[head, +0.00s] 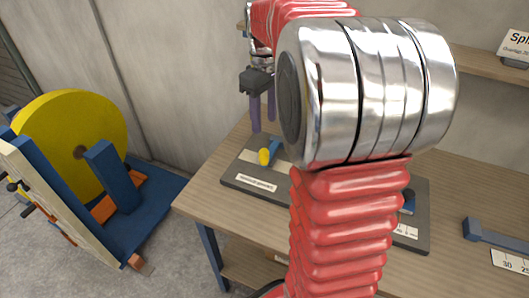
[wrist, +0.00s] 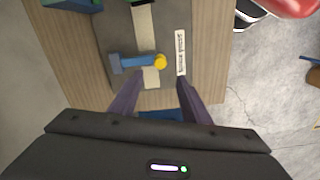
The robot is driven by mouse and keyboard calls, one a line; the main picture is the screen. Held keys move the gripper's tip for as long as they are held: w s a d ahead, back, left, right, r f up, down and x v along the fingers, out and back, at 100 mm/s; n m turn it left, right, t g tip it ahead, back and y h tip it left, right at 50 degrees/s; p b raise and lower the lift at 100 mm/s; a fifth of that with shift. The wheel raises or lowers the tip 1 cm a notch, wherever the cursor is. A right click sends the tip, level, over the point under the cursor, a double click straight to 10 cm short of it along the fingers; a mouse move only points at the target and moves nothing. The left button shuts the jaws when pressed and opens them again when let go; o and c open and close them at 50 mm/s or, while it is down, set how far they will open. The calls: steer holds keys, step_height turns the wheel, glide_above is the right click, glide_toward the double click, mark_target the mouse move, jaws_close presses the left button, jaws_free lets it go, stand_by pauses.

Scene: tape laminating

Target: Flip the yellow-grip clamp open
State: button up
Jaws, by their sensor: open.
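The yellow-grip clamp has a blue arm and a round yellow grip (head: 264,156) at the left end of a dark base plate (head: 238,182) on the wooden table. In the wrist view its blue arm (wrist: 137,62) lies across a pale strip, with the yellow grip (wrist: 160,62) at the arm's right end. My gripper (head: 263,112) hangs above the table near the clamp, with its two purple fingers apart. In the wrist view my gripper (wrist: 156,82) has its fingers on either side of the clamp area, empty. Whether a finger touches the clamp cannot be told.
A large yellow reel (head: 70,125) stands on a blue frame left of the table. A shelf (head: 470,62) with a sign runs along the back wall. A blue part and ruler label (head: 512,261) lie at the right. My arm hides the plate's middle.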

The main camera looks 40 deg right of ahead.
mark_target(264, 151)
step_height(264, 151, down, 14)
steer(key=shift+r, duration=0.2)
stand_by(0.4)
steer(key=shift+c, duration=0.5)
jaws_close()
